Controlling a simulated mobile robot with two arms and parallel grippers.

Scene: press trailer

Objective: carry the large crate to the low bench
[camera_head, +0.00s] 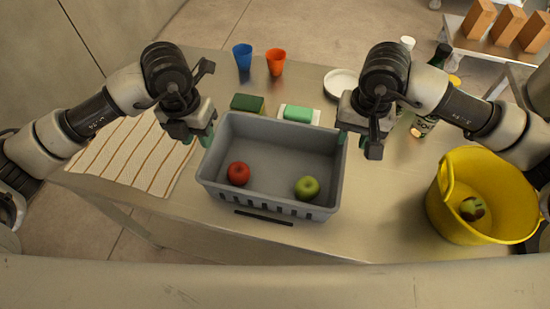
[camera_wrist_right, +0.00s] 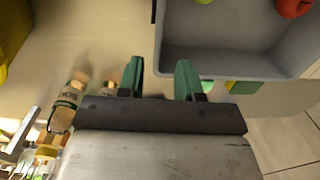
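The large grey crate (camera_head: 270,206) stands upright on a metal table, with a red apple (camera_head: 238,173) and a green apple (camera_head: 307,188) inside. My left gripper (camera_head: 198,137) is at the crate's left rim near the back corner, its fingers apart. My right gripper (camera_head: 352,138) is at the right rim near the back corner. In the right wrist view, its fingers (camera_wrist_right: 160,68) are apart, with the crate's wall (camera_wrist_right: 159,40) between them. Whether either gripper touches the rim is unclear. A low bench (camera_head: 478,42) at the upper right bears several wooden blocks (camera_head: 508,24).
A yellow bucket (camera_head: 440,205) stands right of the crate. A striped cloth (camera_head: 140,155) lies left. Bottles (camera_head: 425,124) stand beyond my right gripper.

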